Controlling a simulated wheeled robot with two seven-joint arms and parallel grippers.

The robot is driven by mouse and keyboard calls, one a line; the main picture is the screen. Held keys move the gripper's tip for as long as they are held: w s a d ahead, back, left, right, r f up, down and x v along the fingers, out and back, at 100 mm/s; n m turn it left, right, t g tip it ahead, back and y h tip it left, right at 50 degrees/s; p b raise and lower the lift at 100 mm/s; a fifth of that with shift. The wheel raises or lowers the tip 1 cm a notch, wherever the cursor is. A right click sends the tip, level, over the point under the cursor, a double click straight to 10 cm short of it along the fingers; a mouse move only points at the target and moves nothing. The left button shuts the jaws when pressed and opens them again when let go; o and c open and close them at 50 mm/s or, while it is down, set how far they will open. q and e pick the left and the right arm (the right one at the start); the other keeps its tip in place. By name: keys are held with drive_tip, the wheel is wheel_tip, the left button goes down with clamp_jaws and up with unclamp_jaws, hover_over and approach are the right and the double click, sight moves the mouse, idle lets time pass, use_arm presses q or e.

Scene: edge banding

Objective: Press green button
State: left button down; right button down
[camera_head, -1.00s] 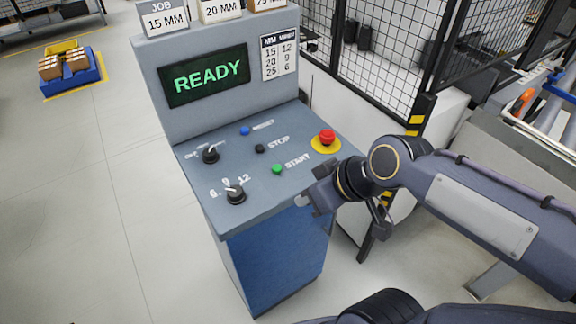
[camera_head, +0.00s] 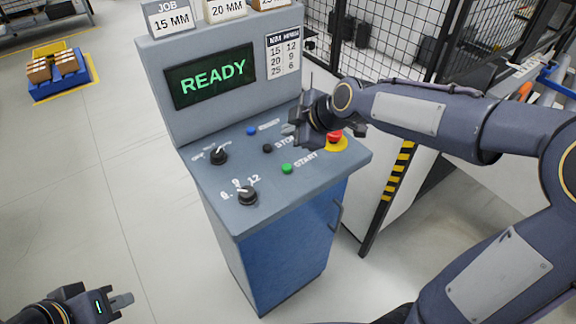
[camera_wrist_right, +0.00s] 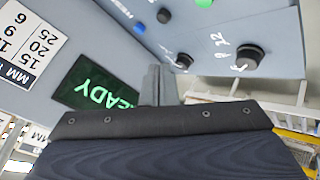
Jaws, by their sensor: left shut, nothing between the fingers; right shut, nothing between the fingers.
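The green button (camera_head: 286,168) sits by the START label on the console's sloped panel (camera_head: 300,190). It also shows at the top edge of the right wrist view (camera_wrist_right: 204,3). My right gripper (camera_head: 292,130) is shut and empty. It hovers over the back right of the panel, above and behind the green button, and partly covers the STOP label. In the right wrist view its shut fingers (camera_wrist_right: 158,85) point toward the console. My left gripper (camera_head: 120,302) is shut and empty at the lower left, over the floor and well apart from the console.
A red emergency button (camera_head: 333,137) on a yellow disc is close to my right gripper. Blue (camera_head: 251,131) and black (camera_head: 267,148) buttons and two knobs share the panel. The screen (camera_head: 210,76) reads READY. A black mesh fence (camera_head: 390,50) stands behind.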

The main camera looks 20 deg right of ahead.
drive_tip(key=shift+f, duration=0.15)
drive_tip(key=b, duration=0.6)
hover_over(290, 170)
wheel_tip(290, 170, down, 8)
drive_tip(key=shift+r, duration=0.1)
drive_tip(key=shift+f+b, duration=0.4)
drive_tip(key=shift+b, duration=0.25)
idle(1.1)
drive_tip(key=shift+f+b, duration=0.4)
drive_tip(key=shift+b, duration=0.3)
